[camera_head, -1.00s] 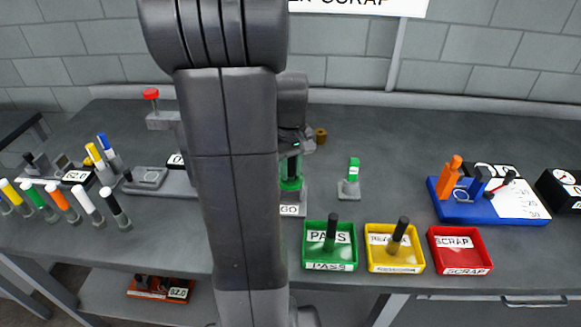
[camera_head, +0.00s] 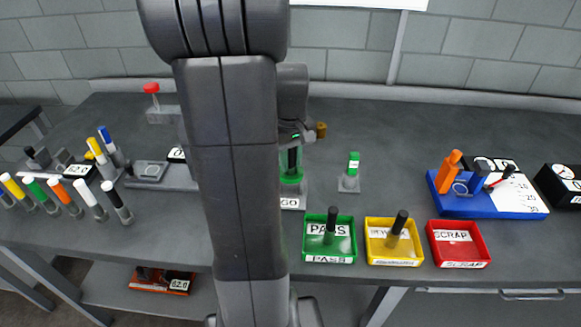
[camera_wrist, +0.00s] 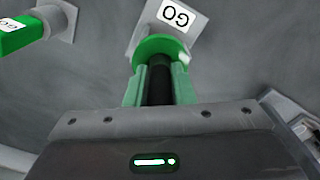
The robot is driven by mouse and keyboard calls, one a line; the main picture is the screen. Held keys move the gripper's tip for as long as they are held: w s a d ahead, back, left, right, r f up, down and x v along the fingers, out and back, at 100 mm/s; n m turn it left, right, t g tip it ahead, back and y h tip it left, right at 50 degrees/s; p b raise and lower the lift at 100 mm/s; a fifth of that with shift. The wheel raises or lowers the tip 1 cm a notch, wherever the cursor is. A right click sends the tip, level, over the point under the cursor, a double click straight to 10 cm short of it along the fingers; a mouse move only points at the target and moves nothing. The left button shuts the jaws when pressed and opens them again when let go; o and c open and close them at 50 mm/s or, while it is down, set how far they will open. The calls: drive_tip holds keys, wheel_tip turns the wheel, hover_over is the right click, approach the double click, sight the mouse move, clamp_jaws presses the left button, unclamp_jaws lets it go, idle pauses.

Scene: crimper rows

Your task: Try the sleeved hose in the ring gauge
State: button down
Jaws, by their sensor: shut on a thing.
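My gripper (camera_wrist: 158,88) is shut on a black hose (camera_wrist: 160,84), held between its fingers. The ring gauge's green ring (camera_wrist: 160,48) lies right at the hose's far end in the wrist view, beside a "GO" plate (camera_wrist: 177,14). In the head view the ring (camera_head: 291,178) stands below my gripper (camera_head: 291,150), with the "GO" plate (camera_head: 289,203) in front. The hose looks lined up with the ring; I cannot tell how far it is inside. A sleeve on it cannot be made out. My arm hides much of the area to the left.
A small green-topped stand (camera_head: 352,172) is just right of the gauge. Pass (camera_head: 308,257), yellow (camera_head: 372,258) and scrap (camera_head: 485,258) trays line the front; the first two each hold a dark hose. A blue tray (camera_head: 445,207) is at right. Several coloured hoses stand at left.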

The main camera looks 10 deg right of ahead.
drive_tip(key=shift+r+p, duration=3.3)
drive_tip(key=shift+r, duration=0.85)
drive_tip(key=shift+d, duration=0.1)
